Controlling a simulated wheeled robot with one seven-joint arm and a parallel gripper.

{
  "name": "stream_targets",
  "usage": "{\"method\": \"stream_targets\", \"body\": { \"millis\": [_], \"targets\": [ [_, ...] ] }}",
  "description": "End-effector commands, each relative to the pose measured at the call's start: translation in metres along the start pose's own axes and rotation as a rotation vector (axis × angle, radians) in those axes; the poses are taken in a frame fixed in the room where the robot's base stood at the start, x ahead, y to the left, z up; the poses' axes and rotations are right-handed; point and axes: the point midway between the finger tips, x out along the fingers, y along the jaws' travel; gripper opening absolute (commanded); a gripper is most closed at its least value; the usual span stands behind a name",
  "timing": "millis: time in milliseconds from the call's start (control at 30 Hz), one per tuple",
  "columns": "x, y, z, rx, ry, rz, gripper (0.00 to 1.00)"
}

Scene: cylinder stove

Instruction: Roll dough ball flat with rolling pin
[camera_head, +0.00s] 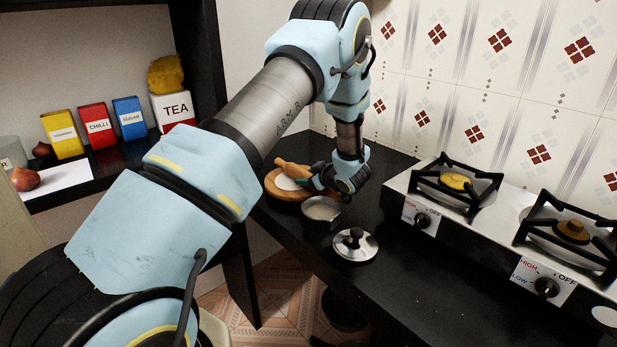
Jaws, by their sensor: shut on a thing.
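The wooden rolling pin (292,170) lies over the round wooden board (274,191) at the back of the black counter. Its near end runs into my gripper (320,179), which is shut on it; the fingers are dark and small here. Pale white dough (287,183) shows on the board just below the pin, partly covered by it. It looks flattish, but its full shape is hidden. I cannot tell whether the pin touches the dough.
A metal pot (321,209) stands close in front of the board, under my gripper. A lid with a black knob (354,243) lies nearer. A two-burner stove (427,189) stands to the right. A shelf (120,157) with spice boxes is at the left. The front counter (395,290) is clear.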

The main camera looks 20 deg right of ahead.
Motion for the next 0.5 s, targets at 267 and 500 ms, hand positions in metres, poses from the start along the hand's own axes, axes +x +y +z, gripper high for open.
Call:
{"method": "stream_targets", "body": {
  "millis": [267,500],
  "targets": [
    [-0.005,0.003,-0.011,0.0,0.001,-0.002,0.0],
    [-0.016,0.01,-0.032,0.0,0.002,-0.001,0.0]
  ]
}}
